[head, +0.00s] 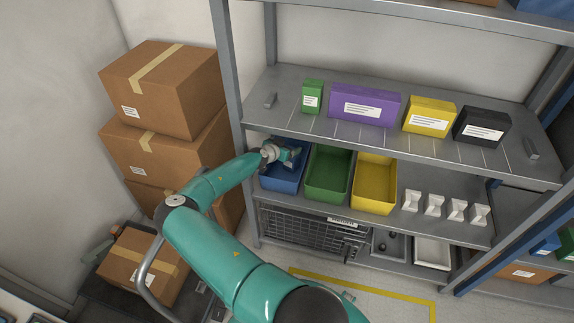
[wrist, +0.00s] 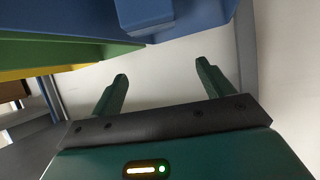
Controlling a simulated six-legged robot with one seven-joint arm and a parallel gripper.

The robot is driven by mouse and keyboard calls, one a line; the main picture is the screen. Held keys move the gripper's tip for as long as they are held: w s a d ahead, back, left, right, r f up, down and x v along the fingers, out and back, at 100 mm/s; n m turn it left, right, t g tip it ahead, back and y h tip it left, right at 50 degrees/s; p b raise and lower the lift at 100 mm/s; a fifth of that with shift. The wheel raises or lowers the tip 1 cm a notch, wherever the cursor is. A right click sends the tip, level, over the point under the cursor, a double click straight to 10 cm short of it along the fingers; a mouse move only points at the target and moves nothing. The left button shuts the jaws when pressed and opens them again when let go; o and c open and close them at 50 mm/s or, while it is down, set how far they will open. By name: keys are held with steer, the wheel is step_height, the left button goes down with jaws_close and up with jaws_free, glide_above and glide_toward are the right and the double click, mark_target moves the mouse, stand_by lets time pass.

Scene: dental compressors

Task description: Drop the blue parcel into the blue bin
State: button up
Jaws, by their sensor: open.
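The blue bin (head: 283,181) stands at the left end of the middle shelf, beside the green bin. My gripper (head: 289,154) is at the top of the blue bin, and my arm partly hides the bin's opening. In the wrist view my gripper (wrist: 162,70) is open, with a pale surface showing between the fingers and nothing held.
The green bin (head: 328,174) and yellow bin (head: 374,184) stand right of the blue bin. Green, purple (head: 364,106), yellow and black boxes sit on the shelf above. A shelf post (head: 231,100) and stacked cartons (head: 165,90) are close on the left.

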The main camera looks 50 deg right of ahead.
steer(key=v, duration=0.8)
steer(key=shift+a, duration=0.2)
steer(key=shift+s, duration=0.15)
